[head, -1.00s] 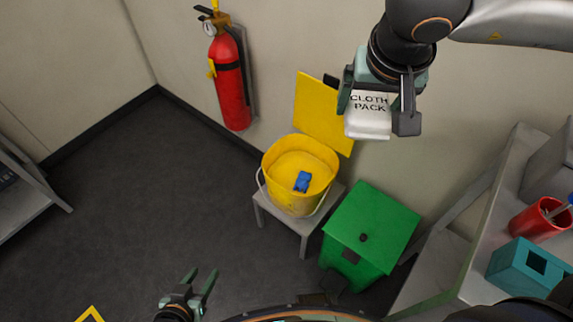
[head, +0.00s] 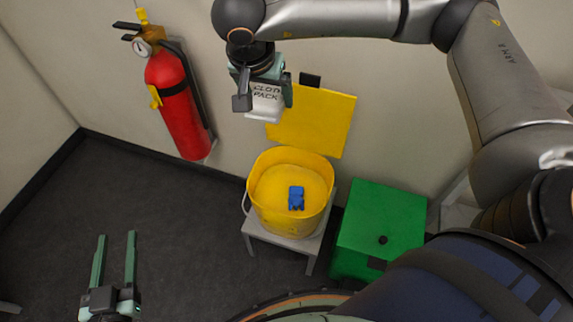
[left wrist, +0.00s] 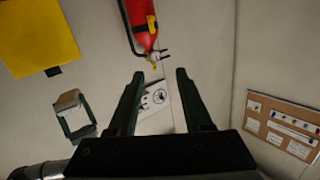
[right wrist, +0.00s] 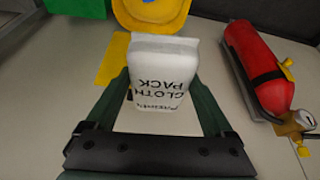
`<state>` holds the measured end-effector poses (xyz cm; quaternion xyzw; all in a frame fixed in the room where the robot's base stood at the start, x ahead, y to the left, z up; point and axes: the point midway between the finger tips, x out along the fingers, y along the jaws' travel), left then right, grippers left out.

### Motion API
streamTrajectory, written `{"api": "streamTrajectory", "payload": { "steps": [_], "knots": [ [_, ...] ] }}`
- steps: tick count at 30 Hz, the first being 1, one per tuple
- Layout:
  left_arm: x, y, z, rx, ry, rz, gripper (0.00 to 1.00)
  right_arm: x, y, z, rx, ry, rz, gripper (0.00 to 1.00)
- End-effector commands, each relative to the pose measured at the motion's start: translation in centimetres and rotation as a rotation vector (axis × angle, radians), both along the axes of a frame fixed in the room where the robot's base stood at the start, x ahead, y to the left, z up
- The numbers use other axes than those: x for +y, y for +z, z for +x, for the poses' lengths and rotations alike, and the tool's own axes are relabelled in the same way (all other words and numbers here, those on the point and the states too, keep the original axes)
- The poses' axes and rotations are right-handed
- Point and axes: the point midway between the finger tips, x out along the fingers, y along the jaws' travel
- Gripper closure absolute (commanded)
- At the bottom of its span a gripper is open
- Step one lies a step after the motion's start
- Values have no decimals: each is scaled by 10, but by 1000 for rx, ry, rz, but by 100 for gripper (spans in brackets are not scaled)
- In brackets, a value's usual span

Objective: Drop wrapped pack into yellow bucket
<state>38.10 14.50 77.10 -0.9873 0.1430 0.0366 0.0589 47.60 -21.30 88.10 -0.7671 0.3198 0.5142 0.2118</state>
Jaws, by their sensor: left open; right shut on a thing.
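The white wrapped pack (head: 265,103), printed "CLOTH PACK", is held in my right gripper (head: 262,92), which is shut on it. The pack also fills the middle of the right wrist view (right wrist: 163,72). The yellow bucket (head: 262,215) stands on a small grey stand, with its mouth open and a blue object (head: 296,198) inside. In the head view the pack is up near the wall, above the bucket's rim in the picture and apart from it. My left gripper (head: 115,240) is open and empty at the lower left.
A yellow panel (head: 315,120) stands upright behind the bucket. A green bin (head: 385,220) with a lid is just right of it. A red fire extinguisher (head: 180,105) hangs on the wall at left. The dark floor left of the stand is clear.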

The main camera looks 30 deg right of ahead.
Motion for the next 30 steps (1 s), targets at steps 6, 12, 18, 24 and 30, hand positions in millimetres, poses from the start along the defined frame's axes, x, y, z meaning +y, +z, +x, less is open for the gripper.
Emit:
{"api": "streamTrajectory", "payload": {
  "steps": [6, 12, 18, 24, 30],
  "knots": [
    [-8, 78, -9, -463, -64, -2, 50, -28, -141, 21, 9, -363, -3, 71],
    [-15, 133, -45, -771, -120, -6, 50, -54, -231, 17, 4, -610, -4, 71],
    [-18, 157, -69, -921, -151, -8, 50, -68, -272, 8, -1, -729, -3, 71],
    [-19, 157, -74, -945, -159, -13, 50, -71, -284, 7, -4, -750, -1, 71],
    [-20, 139, -73, -931, -167, -32, 50, -71, -304, 7, -4, -747, -2, 71]
  ]
}}
